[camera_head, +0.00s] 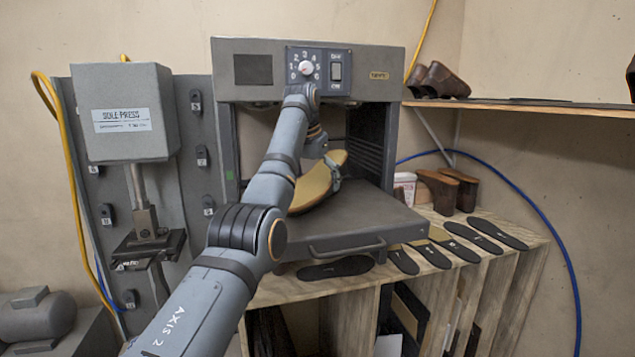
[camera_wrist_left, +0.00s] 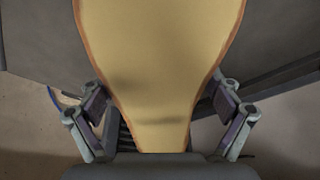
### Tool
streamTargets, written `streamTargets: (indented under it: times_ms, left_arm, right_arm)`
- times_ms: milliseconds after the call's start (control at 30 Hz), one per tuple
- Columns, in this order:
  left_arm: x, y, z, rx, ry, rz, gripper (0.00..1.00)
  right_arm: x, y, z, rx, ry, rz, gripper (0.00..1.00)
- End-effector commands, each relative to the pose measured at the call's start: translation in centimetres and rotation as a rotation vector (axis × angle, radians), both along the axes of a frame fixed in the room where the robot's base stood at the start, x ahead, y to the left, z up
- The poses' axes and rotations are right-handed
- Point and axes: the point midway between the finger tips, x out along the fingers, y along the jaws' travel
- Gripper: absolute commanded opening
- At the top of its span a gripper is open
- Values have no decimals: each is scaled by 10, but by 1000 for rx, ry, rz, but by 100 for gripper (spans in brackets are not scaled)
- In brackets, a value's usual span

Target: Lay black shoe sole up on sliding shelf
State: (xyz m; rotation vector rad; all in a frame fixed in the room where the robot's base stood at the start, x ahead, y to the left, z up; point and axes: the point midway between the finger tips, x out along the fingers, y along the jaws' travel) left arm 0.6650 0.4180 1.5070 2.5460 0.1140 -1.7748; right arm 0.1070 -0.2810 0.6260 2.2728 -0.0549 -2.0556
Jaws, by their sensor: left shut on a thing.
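My left gripper (camera_head: 332,168) is shut on a shoe (camera_head: 312,187) and holds it over the sliding shelf. The shoe's tan sole with a brown edge faces up, tilted, in the head view; part of it is hidden behind my arm. In the left wrist view the sole (camera_wrist_left: 160,60) fills the middle, with a finger of the left gripper (camera_wrist_left: 162,112) on each side of its narrow part. The shoe's upper is mostly hidden. The grey sliding shelf (camera_head: 365,218) is pulled out of the machine, with its handle at the front. I cannot tell whether the shoe touches it.
The machine (camera_head: 390,62) frames the shelf with side walls and a control panel above. A sole press (camera_head: 125,115) stands left. Loose dark soles (camera_head: 470,237) and brown shoes (camera_head: 447,190) sit on the bench to the right. A wall shelf (camera_head: 540,106) is above.

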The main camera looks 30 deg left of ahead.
Motion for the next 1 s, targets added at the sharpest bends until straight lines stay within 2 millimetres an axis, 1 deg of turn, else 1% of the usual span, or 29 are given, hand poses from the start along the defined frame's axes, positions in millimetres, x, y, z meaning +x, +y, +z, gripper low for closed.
streamTargets:
  times_ms: [467,500,533,567,867,967,1000]
  left_arm:
    - [0,0,-10,0,-2,0,48]
    - [0,0,-9,0,-2,0,93]
    - [0,0,-9,0,-2,0,97]
    - [0,0,-9,0,-2,0,100]
    - [0,0,-10,0,1,0,100]
    - [-2,0,-5,0,-1,0,100]
    - [-3,0,1,0,-2,0,100]
  right_arm:
    - [-1,4,-10,5,2,-2,0]
    - [-1,5,-9,6,2,-2,0]
    - [-1,6,-9,7,2,-2,0]
    - [-1,6,-9,7,2,-2,0]
    - [-1,5,-9,6,2,-2,0]
    - [-2,1,-9,1,2,-1,0]
    - [-1,1,-9,2,2,-1,0]
